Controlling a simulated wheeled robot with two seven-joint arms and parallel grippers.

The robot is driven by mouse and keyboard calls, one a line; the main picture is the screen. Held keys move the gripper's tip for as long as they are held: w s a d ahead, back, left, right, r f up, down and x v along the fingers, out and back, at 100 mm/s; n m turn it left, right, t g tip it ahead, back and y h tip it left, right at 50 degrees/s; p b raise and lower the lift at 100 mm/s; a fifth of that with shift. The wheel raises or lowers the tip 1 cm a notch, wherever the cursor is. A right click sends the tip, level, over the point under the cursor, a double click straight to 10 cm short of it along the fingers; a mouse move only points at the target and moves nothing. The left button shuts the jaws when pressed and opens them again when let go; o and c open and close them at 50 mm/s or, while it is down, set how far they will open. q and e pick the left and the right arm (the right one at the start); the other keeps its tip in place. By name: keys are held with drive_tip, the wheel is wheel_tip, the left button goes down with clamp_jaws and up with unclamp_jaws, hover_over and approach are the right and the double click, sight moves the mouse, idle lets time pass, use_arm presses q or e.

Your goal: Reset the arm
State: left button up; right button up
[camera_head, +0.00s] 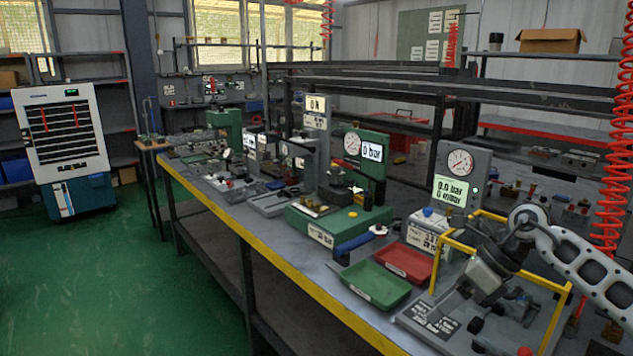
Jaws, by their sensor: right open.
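My right arm (590,262) comes in from the right edge and bends down at the wrist. My right gripper (452,302) is open and points down and to the left, inside the yellow frame (557,320) at the near right end of the bench. It is over or beside the grey fixture plate (425,322). Whether its fingertips touch anything is hard to tell. My left gripper is not in view.
A green tray (375,284) and a red tray (405,258) lie left of the yellow frame. A gauge station (459,180) reading 0.0 bar stands behind it. A green test stand (330,225) is further left. Red coiled hoses (611,190) hang at right.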

drive_tip(key=s+a+f+m+t+y, duration=0.1)
drive_tip(key=s+a+m+t+y, duration=0.3)
drive_tip(key=a, duration=0.5)
drive_tip(key=s+a+f+m+t+y, duration=0.1)
drive_tip(key=s+a+m+t+y, duration=0.15)
drive_tip(key=a+m+y, duration=0.55)
drive_tip(key=s+d+f+m+t+h, duration=0.1)
drive_tip(key=s+d+f+m+h, duration=0.3)
drive_tip(key=s+f+m+h, duration=0.4)
drive_tip(key=s+d+f+m+t+h, duration=0.2)
drive_tip(key=s+f+m+h, duration=0.6)
drive_tip(key=m, duration=1.5)
wheel_tip(320, 180, down, 5)
drive_tip(key=s+d, duration=0.1)
drive_tip(key=d, duration=0.1)
drive_tip(key=shift+s+d+r+m, duration=0.2)
drive_tip(key=shift+s+d+m, duration=0.1)
drive_tip(key=shift+d, duration=0.1)
